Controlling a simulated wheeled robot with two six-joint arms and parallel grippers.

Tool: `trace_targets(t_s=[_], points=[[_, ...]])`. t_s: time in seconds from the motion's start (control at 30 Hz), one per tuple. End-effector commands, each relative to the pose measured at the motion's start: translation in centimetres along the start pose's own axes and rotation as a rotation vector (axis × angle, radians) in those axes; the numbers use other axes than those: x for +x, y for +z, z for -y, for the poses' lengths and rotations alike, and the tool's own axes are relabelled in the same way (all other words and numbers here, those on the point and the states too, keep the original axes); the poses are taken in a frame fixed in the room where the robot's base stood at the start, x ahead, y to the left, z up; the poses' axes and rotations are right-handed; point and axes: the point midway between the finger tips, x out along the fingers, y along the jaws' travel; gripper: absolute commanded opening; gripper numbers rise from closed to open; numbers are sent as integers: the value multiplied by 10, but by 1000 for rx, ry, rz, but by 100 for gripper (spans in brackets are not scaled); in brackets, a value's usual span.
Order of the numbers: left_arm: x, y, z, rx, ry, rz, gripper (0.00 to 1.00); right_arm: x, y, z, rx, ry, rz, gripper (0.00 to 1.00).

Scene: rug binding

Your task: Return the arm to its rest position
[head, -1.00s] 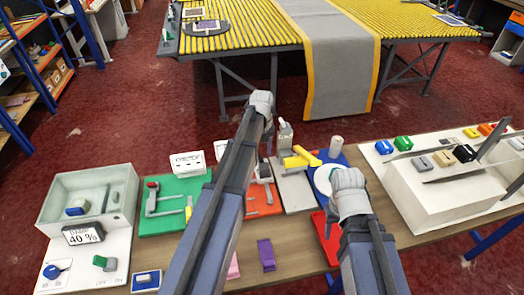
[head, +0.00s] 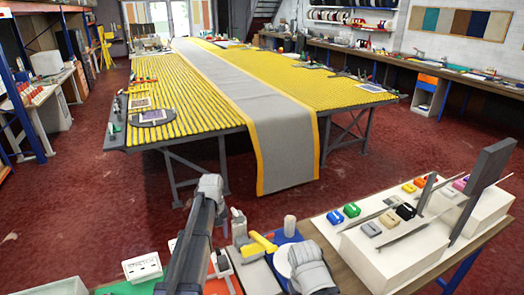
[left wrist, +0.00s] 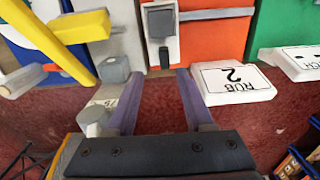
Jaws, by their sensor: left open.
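My left gripper shows in the left wrist view (left wrist: 157,88), with its two purple-grey fingers apart and nothing between them. It is over the near bench, close to an orange board (left wrist: 210,35) and a white block marked RUB 2 (left wrist: 235,82). In the head view my left arm rises from the bottom, its grey joint in front of the bench's back edge. That arm mostly hides the gripper there. My right arm is at the bottom, beside a blue board (head: 270,252); its gripper is not visible.
A yellow-handled tool (head: 262,242) and a grey block (left wrist: 114,69) lie close to the left gripper. A white stand (head: 385,255) with upright plates is at right. Beyond red floor, a long yellow slatted table (head: 190,120) carries a grey, yellow-edged rug (head: 285,130).

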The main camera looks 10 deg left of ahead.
Motion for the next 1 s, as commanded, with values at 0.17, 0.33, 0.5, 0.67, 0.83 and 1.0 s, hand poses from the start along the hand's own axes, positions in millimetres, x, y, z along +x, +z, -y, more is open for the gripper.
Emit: trace_targets(t_s=[0.17,0.33,0.5,0.67,0.83,1.0], points=[[4,78,-26,187,-22,4,52,4,0,0,0,0,0,50],[9,178,-44,464,-58,8,52,9,0,1,0,0,0,50],[12,260,-44,716,-92,11,52,13,-1,1,1,0,0,50],[13,295,-40,840,-111,13,52,14,-1,1,1,0,0,50],[13,300,-40,869,-115,14,52,14,-1,1,1,0,0,50],[12,299,-41,867,-115,14,52,14,-1,1,1,0,0,50]])
